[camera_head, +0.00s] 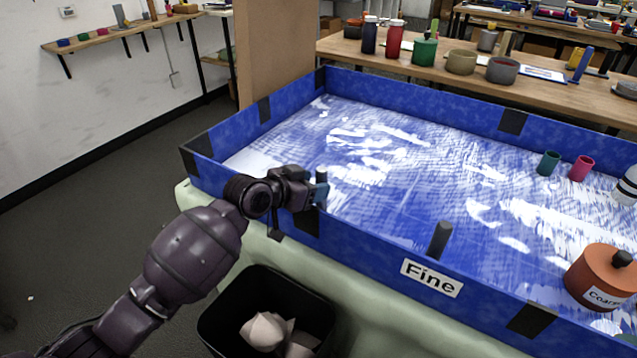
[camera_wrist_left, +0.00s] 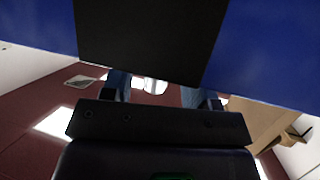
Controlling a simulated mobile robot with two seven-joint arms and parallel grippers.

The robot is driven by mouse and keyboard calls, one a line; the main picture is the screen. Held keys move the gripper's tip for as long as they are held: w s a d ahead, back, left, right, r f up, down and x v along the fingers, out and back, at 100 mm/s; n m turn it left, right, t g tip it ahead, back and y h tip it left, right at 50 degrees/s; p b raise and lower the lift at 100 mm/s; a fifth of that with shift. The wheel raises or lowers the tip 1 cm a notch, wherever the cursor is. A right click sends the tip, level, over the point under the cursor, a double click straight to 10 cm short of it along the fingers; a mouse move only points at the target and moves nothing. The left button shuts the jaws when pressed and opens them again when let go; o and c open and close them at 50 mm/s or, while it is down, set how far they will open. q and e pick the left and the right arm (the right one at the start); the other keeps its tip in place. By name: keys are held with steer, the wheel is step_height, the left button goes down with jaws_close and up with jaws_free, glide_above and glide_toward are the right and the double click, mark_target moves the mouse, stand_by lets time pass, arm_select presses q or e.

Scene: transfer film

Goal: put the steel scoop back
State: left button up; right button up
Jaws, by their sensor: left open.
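No steel scoop can be made out for certain in either view. A dark upright handle-like post (camera_head: 440,240) stands just behind the near wall of the blue tray (camera_head: 365,245), by the label "Fine" (camera_head: 431,278); what it belongs to is hidden. My left gripper (camera_head: 320,188) is open at the near wall, toward its left end, well left of that post. In the left wrist view its two blue fingers (camera_wrist_left: 156,92) stand apart below a black patch (camera_wrist_left: 150,40) on a blue wall. A small pale shape between them is unclear. My right gripper is out of view.
An orange lidded pot (camera_head: 597,280) marked "Coarse" stands at the tray's right. A teal cup (camera_head: 548,163) and a pink cup (camera_head: 581,168) stand farther back. A black bin (camera_head: 230,310) with crumpled paper is below the near wall. The tray's middle is clear.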

arm_select(q)
steer(key=p+v, duration=0.1)
steer(key=v, duration=0.8)
steer(key=shift+s+a+r+p, duration=0.15)
steer(key=shift+s+r+p, duration=0.05)
steer(key=shift+r+p, duration=0.1)
steer(key=shift+f, duration=0.1)
steer(key=s+a+f+n+y, duration=0.3)
steer(key=s+a+f, duration=0.3)
steer(key=s, duration=0.5)
steer(key=s+a+f+n+t+y, duration=0.1)
steer(key=s+a+f+n+y, duration=0.1)
steer(key=s+a+f, duration=0.5)
steer(key=s+a+f+n+y, duration=0.3)
steer(key=s+a+f+y, duration=0.2)
steer(key=s, duration=0.9)
step_height(320, 180, down, 4)
steer(key=a, duration=0.2)
steer(key=shift+s+a+n+t, duration=0.25)
steer(key=shift+s+n+t, duration=0.05)
steer(key=shift+t, duration=0.1)
steer(key=shift+f, duration=0.1)
